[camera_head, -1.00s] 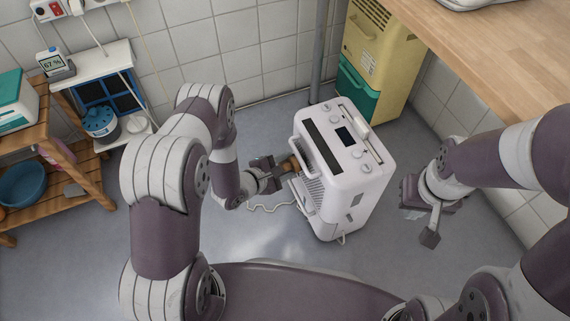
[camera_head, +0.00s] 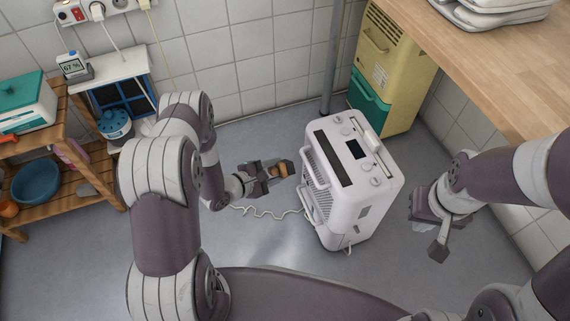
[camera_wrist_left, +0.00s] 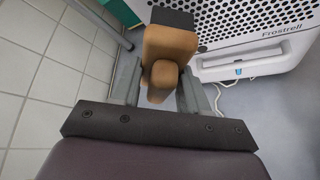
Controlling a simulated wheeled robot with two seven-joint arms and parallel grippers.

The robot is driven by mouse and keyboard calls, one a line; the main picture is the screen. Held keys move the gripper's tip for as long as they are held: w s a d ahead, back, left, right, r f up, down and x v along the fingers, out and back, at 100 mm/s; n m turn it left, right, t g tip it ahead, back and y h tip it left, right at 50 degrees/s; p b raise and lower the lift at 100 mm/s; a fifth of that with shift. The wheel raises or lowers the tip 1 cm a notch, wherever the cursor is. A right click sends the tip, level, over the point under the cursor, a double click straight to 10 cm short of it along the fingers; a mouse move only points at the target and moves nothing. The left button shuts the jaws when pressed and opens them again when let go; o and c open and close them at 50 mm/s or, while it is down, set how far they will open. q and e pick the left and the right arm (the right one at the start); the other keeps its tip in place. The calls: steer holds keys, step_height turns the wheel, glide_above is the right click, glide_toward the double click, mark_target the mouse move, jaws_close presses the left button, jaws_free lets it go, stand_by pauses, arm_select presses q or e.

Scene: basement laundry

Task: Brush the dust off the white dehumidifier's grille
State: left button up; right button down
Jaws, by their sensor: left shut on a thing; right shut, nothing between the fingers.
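The white dehumidifier (camera_head: 376,200) stands upright on the floor in the middle of the head view. Its grille (camera_head: 315,182) is on the side facing my left arm, and it fills the top right of the left wrist view (camera_wrist_left: 262,18). My left gripper (camera_head: 282,172) is shut on a brush with a brown wooden handle (camera_wrist_left: 168,55) and a dark end. In the head view the brush (camera_head: 277,170) is just left of the grille, apart from it. My right gripper (camera_head: 436,236) is shut and empty, right of the dehumidifier. Any dust is too small to make out.
A white cord (camera_head: 268,213) lies on the floor left of the dehumidifier. A yellow and green cabinet (camera_head: 385,70) stands behind it, beside a grey pipe (camera_head: 333,60). A wooden worktop (camera_head: 490,60) overhangs at right. A wooden shelf (camera_head: 70,190) stands at left.

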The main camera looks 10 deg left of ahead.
arm_select(q)
steer(key=shift+s+a, duration=0.2)
steer(key=shift+a, duration=0.1)
steer(key=shift+s+a+p, duration=0.25)
steer(key=shift+s+a, duration=0.2)
steer(key=shift+a, duration=0.2)
steer(key=shift+s+a+p, duration=0.25)
steer(key=shift+s+a, duration=0.15)
steer(key=shift+a, duration=0.2)
